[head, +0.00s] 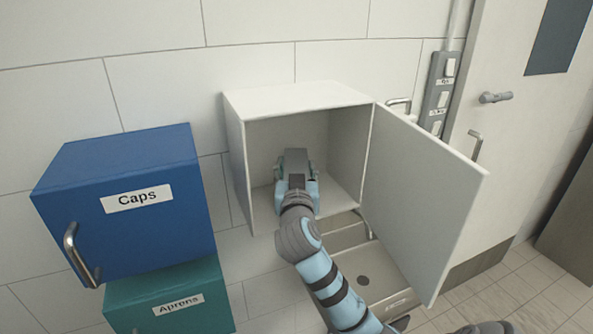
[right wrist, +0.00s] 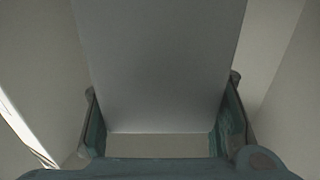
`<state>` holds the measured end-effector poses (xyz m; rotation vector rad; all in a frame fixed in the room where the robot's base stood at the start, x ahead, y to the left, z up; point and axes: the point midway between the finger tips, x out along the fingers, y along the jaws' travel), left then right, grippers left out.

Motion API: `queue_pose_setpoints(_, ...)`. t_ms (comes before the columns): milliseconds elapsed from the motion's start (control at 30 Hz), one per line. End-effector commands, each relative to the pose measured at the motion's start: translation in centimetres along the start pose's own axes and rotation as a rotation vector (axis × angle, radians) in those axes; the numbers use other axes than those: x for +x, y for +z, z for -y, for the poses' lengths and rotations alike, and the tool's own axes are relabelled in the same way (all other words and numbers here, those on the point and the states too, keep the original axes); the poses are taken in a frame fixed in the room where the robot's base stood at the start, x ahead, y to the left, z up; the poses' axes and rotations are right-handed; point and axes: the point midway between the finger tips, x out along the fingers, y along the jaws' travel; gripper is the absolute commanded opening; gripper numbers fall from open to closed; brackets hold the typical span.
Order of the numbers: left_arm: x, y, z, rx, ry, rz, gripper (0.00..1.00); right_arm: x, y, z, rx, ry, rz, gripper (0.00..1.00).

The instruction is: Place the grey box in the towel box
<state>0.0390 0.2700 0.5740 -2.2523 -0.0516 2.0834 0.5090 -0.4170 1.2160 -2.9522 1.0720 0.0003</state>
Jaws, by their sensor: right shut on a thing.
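The towel box (head: 300,97) is a white, open-fronted cabinet on the wall, with its door (head: 425,200) swung wide open to the right. My right gripper (head: 295,170) reaches through the opening into its interior. It is shut on the grey box (head: 294,157), which shows small between the fingers in the head view. In the right wrist view the grey box (right wrist: 160,65) fills the middle, with a finger of the gripper (right wrist: 163,115) on each side. I cannot tell whether the box touches the cabinet floor. My left gripper is not in view.
A blue Caps cabinet (head: 130,225) and a teal Aprons cabinet (head: 170,295) stand to the left, both shut. A metal basin (head: 375,270) lies below the towel box. A switch panel (head: 438,95) and a room door (head: 520,120) are at the right.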

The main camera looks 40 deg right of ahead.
Motion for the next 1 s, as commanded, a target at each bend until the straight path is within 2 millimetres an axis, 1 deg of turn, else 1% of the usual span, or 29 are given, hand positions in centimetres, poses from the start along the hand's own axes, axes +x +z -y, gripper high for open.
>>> queue_pose_setpoints(33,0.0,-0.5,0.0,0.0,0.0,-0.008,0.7,0.0,0.0,-0.1,0.0,0.001,0.0,0.54)
queue_pose_setpoints(133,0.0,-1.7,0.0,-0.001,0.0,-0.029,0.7,0.0,-0.1,-0.1,0.0,0.001,0.0,0.69)
queue_pose_setpoints(200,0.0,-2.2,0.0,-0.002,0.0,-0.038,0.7,0.0,-0.1,-0.1,0.0,0.001,0.0,0.69)
queue_pose_setpoints(267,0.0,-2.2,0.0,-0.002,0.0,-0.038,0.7,0.0,-0.1,-0.1,0.0,0.001,0.0,0.69)
queue_pose_setpoints(467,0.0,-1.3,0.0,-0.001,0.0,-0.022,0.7,-0.1,-0.1,-0.1,0.0,0.001,-0.001,0.69)
queue_pose_setpoints(567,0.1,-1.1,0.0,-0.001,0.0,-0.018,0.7,-0.9,-0.1,0.0,0.0,-0.001,-0.002,0.69)
queue_pose_setpoints(667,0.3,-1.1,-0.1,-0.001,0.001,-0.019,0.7,-2.5,0.0,0.0,0.002,-0.001,0.0,0.69)
queue_pose_setpoints(900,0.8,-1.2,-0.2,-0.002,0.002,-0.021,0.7,-8.1,0.1,0.0,0.007,-0.001,0.003,0.69)
queue_pose_setpoints(1000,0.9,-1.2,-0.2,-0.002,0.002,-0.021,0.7,-10.2,0.1,0.0,0.007,-0.002,0.003,0.69)
